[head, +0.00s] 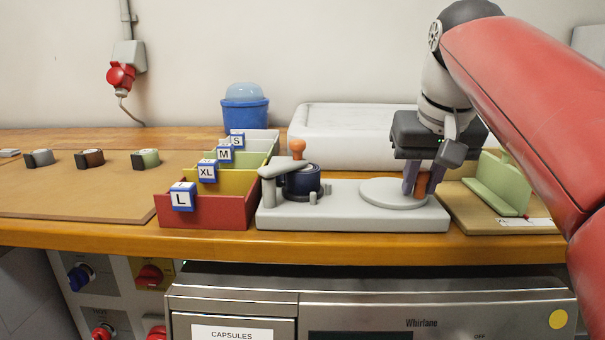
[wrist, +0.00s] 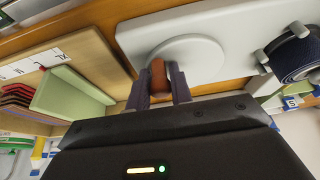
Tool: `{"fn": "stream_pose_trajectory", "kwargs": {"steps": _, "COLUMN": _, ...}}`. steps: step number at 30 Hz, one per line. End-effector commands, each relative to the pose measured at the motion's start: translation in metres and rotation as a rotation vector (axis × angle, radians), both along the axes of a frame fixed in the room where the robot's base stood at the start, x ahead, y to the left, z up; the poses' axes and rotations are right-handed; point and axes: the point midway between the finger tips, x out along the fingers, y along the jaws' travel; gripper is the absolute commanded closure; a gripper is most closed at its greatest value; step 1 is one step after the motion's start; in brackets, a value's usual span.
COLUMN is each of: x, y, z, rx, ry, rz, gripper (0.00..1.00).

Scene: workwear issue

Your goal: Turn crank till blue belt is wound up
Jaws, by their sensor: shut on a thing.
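A light grey winding device (head: 340,217) stands on the wooden bench. A round grey crank disc (head: 385,195) lies on its right part, with an upright orange-brown knob (head: 422,186) near the disc's right edge. My gripper (head: 422,184) points down and is shut on this knob; the wrist view shows the knob (wrist: 158,74) between its two fingers. The dark blue belt (head: 301,182) sits as a coil on the device's left part; it also shows at the right of the wrist view (wrist: 296,58). No loose belt end can be made out.
A grey lever (head: 280,167) with an orange ball (head: 297,147) is beside the coil. Coloured size bins, the front one red (head: 205,212), stand left. A green angled holder (head: 497,185) stands close on the right. A white case (head: 340,130) lies behind.

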Motion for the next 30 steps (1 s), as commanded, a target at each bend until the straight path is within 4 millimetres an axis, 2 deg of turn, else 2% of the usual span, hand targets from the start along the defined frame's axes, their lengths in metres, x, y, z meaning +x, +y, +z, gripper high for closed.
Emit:
{"fn": "stream_pose_trajectory", "kwargs": {"steps": 10, "x": 0.023, "y": -0.015, "z": 0.002, "rx": -0.003, "ry": 0.006, "rz": -0.004, "gripper": 0.89}}
{"fn": "stream_pose_trajectory", "kwargs": {"steps": 18, "x": 0.041, "y": -0.018, "z": 0.001, "rx": -0.004, "ry": 0.002, "rz": -0.006, "gripper": 0.88}}
{"fn": "stream_pose_trajectory", "kwargs": {"steps": 23, "x": 0.042, "y": -0.019, "z": 0.002, "rx": -0.005, "ry": 0.0, "rz": -0.009, "gripper": 0.86}}
{"fn": "stream_pose_trajectory", "kwargs": {"steps": 24, "x": 0.042, "y": -0.019, "z": 0.002, "rx": -0.005, "ry": -0.001, "rz": -0.009, "gripper": 0.73}}
{"fn": "stream_pose_trajectory", "kwargs": {"steps": 27, "x": 0.042, "y": -0.019, "z": 0.002, "rx": -0.005, "ry": -0.001, "rz": -0.009, "gripper": 0.6}}
{"fn": "stream_pose_trajectory", "kwargs": {"steps": 30, "x": 0.041, "y": -0.018, "z": 0.002, "rx": -0.004, "ry": 0.0, "rz": -0.006, "gripper": 0.6}}
